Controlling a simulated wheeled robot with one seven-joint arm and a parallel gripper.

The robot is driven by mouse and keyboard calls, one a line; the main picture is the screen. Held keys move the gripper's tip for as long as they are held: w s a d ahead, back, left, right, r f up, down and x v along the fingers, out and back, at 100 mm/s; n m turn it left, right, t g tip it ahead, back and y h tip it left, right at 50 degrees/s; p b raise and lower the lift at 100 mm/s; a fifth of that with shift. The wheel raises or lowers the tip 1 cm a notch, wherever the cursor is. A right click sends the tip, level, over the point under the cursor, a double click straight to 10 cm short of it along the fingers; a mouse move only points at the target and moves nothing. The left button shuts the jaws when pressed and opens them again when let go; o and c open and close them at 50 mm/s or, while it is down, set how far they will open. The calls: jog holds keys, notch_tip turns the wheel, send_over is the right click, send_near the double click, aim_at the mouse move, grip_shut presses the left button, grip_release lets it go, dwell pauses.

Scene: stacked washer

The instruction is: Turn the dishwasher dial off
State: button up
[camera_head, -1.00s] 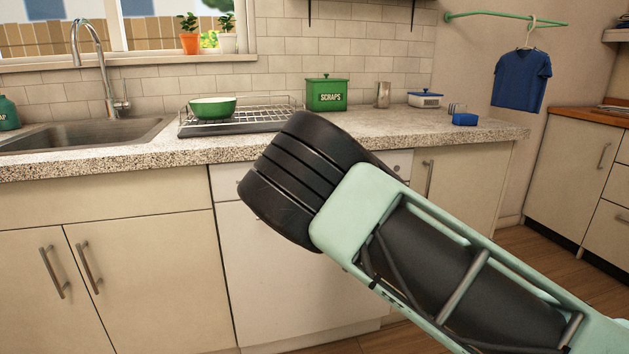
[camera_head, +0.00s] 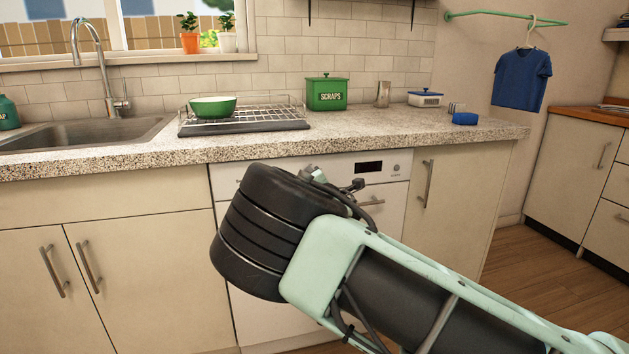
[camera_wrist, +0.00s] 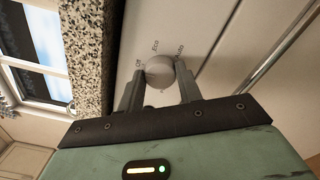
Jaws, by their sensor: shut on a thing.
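The dishwasher (camera_head: 392,212) is the white-fronted unit under the counter, partly hidden behind my arm in the head view. Its dial (camera_wrist: 160,69) shows in the wrist view as a round, light knob with the labels Off, Eco and Auto around it. My gripper (camera_wrist: 157,80) has one finger on each side of the dial and is shut on it. Which label the dial points to is too small to tell. In the head view, my gripper (camera_head: 335,182) is at the dishwasher's upper panel, and my wrist hides the dial.
A dark display (camera_head: 368,167) sits on the panel, with the dishwasher handle (camera_head: 371,201) below. The granite counter (camera_head: 400,136) overhangs just above. A cabinet handle (camera_head: 428,184) stands to the right. Open floor (camera_head: 520,245) lies at the right.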

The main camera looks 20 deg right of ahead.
jog(key=shift+f, duration=0.1)
jog(key=o, duration=1)
jog(key=s+p, duration=0.1)
jog(key=s, duration=1.6)
jog(key=shift+s+p, duration=0.25)
jog(key=shift+p, duration=0.15)
